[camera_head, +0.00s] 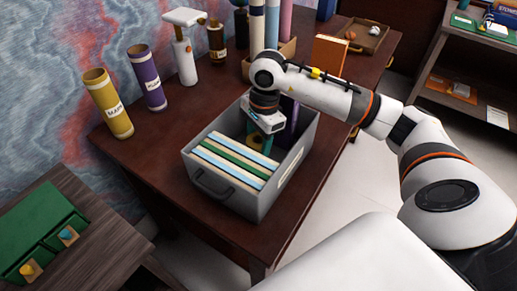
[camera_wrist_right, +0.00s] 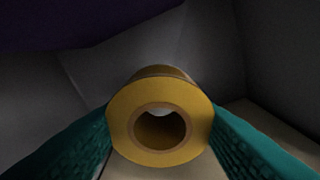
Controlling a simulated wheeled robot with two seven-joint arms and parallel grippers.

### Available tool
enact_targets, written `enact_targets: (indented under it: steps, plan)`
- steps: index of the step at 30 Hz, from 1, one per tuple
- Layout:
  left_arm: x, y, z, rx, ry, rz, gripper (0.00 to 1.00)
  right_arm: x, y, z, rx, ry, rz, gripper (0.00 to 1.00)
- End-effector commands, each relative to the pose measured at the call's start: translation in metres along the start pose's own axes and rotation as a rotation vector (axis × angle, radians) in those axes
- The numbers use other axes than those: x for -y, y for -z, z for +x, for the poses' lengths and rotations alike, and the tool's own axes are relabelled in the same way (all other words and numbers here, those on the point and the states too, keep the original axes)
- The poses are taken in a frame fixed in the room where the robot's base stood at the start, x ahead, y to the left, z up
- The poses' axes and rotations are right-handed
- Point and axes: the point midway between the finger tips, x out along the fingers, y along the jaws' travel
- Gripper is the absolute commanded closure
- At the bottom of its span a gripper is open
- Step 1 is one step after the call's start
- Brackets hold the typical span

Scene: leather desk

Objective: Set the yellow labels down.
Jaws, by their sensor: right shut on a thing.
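My right gripper (camera_head: 258,144) reaches down into the open grey bin (camera_head: 272,201), behind the files in it. In the right wrist view, its two teal fingers stand on either side of a yellow label roll (camera_wrist_right: 160,94) and are shut on it. The roll's round end with its dark central hole faces the camera. The grey walls of the bin are around it. Whether the roll touches the bin's floor I cannot tell. In the head view the roll is mostly hidden by the fingers. My left gripper is not in view.
Upright files (camera_head: 228,164) fill the bin's front part. A dark purple thing (camera_head: 288,118) stands in the bin beside the gripper. Yellow (camera_head: 108,103) and purple (camera_head: 147,78) tubes and a white scanner (camera_head: 185,50) stand at the desk's left. An orange box (camera_head: 329,54) stands behind.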

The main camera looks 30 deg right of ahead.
Motion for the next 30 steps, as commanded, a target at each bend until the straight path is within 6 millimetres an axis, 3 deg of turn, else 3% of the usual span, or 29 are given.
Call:
enact_targets:
  steps: [9, 21, 22, 24, 26, 30]
  plan:
    - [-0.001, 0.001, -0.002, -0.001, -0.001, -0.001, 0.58, 0.001, -0.004, 0.037, -0.001, 0.003, 0.0, 0.76]
    - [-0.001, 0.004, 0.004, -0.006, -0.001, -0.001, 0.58, 0.0, -0.005, 0.044, 0.0, -0.001, -0.001, 0.76]
    - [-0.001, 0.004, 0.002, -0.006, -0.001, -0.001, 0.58, 0.0, -0.005, 0.043, 0.0, 0.0, -0.001, 0.47]
    - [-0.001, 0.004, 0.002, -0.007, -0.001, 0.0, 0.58, 0.0, -0.005, 0.042, 0.0, 0.0, -0.001, 0.35]
    - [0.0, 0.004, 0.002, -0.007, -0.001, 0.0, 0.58, 0.0, -0.005, 0.042, 0.0, 0.0, -0.001, 0.28]
    - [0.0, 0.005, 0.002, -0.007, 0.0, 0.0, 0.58, 0.0, -0.005, 0.042, 0.0, 0.0, -0.001, 0.28]
